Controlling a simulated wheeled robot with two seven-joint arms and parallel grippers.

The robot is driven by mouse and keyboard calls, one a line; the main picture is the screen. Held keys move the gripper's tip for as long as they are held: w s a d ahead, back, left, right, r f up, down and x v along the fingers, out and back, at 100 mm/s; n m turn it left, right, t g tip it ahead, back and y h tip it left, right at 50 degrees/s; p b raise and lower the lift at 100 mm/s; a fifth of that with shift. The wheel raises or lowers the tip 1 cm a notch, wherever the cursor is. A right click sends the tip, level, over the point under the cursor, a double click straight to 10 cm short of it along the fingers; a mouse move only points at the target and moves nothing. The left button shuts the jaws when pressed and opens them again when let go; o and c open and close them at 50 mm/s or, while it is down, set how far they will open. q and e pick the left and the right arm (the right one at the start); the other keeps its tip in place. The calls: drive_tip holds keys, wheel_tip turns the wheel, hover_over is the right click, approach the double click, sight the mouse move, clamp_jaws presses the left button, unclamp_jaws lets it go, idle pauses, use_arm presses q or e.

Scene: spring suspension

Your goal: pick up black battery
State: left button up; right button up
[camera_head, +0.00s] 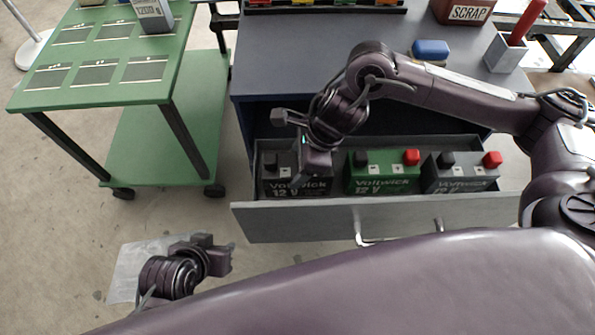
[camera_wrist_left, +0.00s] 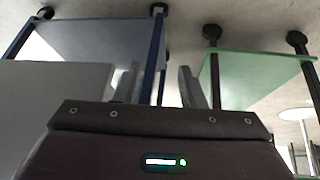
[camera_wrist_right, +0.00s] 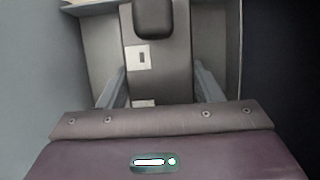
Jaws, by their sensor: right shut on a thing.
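The black battery (camera_head: 294,189) sits in the left part of the open drawer, upright, with "12 V" lettering on its front. My right gripper (camera_head: 300,168) reaches down over it and hides its top. In the right wrist view the fingers are on both sides of the dark battery body (camera_wrist_right: 160,72), and a black terminal cap shows at the top; the right gripper is shut on this battery. My left gripper (camera_head: 228,257) is low on the left, away from the drawer. In the left wrist view its fingers are apart with nothing between them.
The grey drawer (camera_head: 400,219) also holds a green battery (camera_head: 383,180) and a grey battery (camera_head: 461,181), both with red caps. The dark workbench (camera_head: 300,70) stands behind. A green cart (camera_head: 120,90) is at left, with open floor between.

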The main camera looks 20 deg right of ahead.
clamp_jaws()
drive_tip(key=shift+w+a+r, duration=0.1)
drive_tip(key=shift+w+r, duration=0.05)
drive_tip(key=shift+r, duration=0.05)
drive_tip(key=shift+r, duration=0.1)
